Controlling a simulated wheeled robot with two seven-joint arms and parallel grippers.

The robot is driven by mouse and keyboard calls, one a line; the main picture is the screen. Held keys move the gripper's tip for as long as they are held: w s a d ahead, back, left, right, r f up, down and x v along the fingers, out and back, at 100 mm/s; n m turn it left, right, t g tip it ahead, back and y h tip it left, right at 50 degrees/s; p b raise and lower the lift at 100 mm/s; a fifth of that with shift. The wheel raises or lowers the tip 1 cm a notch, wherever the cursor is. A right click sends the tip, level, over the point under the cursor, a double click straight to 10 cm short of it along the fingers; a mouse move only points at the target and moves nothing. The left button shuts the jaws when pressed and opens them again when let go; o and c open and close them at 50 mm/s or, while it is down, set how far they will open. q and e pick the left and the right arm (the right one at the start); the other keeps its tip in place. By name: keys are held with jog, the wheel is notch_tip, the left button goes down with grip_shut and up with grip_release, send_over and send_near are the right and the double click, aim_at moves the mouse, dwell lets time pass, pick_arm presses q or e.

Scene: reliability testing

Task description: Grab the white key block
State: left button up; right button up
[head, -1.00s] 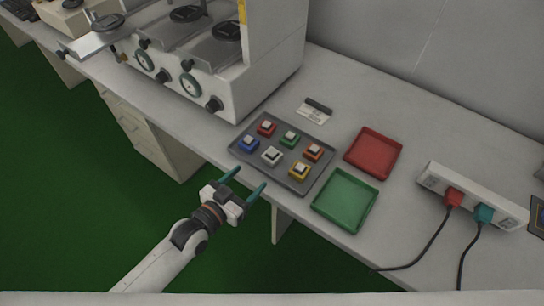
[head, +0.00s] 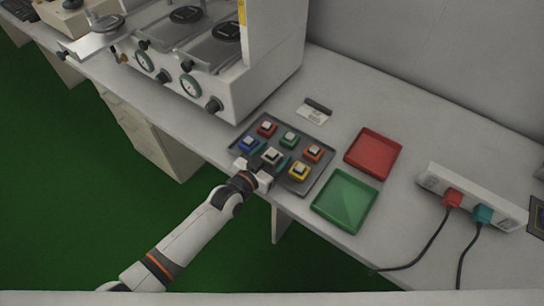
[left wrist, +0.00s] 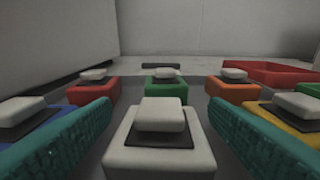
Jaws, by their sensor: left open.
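The white key block (head: 272,155) sits on the grey tray (head: 318,176) in the row nearest me, between the blue block (head: 249,143) and the yellow block (head: 299,170). It also shows in the left wrist view (left wrist: 160,140), centred and close. My left gripper (head: 268,161) is open over the tray's near edge. In the left wrist view its teal fingers (left wrist: 160,131) stand on either side of the white block, with gaps visible. In the head view my gripper partly hides the block's near side. My right gripper is not in view.
Red (head: 267,129), green (head: 289,139) and orange (head: 313,152) blocks form the far row. A red tray (head: 373,153) and a green tray (head: 345,201) lie to the right, then a power strip (head: 472,196). A large machine (head: 215,75) stands at the back left.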

pick_arm(q)
jog(key=shift+s, duration=0.1)
jog(key=shift+c, duration=0.3)
jog(key=c, duration=1.1)
